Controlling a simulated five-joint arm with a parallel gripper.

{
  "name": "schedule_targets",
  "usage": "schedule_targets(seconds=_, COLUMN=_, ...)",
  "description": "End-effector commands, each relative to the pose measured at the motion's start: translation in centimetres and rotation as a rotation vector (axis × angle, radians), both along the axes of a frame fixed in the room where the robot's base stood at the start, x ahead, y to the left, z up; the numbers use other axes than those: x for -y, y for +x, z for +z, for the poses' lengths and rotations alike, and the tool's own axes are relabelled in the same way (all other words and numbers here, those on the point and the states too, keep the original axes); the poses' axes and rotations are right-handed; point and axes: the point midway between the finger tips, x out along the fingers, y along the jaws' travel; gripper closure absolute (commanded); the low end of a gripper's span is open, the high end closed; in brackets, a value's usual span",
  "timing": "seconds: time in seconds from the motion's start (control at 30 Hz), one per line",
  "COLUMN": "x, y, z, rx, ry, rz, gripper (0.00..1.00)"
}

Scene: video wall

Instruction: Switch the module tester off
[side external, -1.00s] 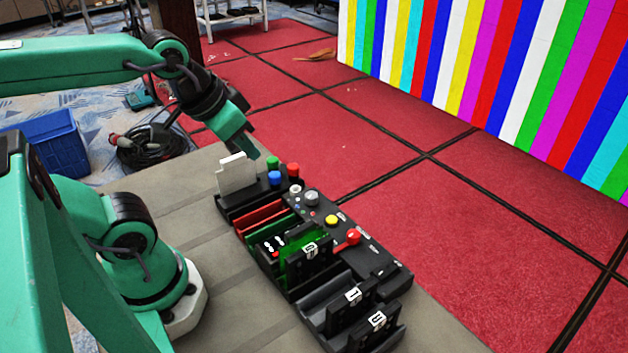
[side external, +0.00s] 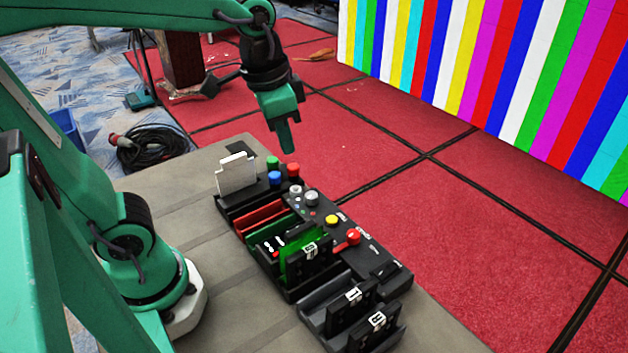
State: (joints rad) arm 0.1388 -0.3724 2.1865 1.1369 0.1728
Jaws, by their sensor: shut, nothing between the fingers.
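The module tester (side external: 376,263) is a black panel on the bench with a grey knob (side external: 311,198), a yellow button (side external: 332,221) and a red button (side external: 354,237) on its top. I cannot tell its switch position from here. A green module (side external: 292,268) stands upright in the slot beside the panel. My gripper (side external: 288,148) is shut and empty, pointing down above the far end of the black fixtures. It is apart from the tester, up and to the left of its buttons.
A white card (side external: 237,175) stands in a black holder beside green (side external: 272,162), blue (side external: 275,178) and red (side external: 293,170) caps. Black slotted holders (side external: 355,318) with white labels are at the near end. The bench's (side external: 190,170) left part is clear. A cable coil (side external: 158,146) lies on the floor.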

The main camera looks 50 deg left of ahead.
Motion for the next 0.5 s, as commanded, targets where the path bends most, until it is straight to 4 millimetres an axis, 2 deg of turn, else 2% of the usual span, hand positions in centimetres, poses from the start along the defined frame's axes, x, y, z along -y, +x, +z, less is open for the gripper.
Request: schedule_targets(seconds=0.5, x=4.4, y=4.4, z=-0.8, rx=-0.238, ry=0.057, rz=-0.25, gripper=1.0)
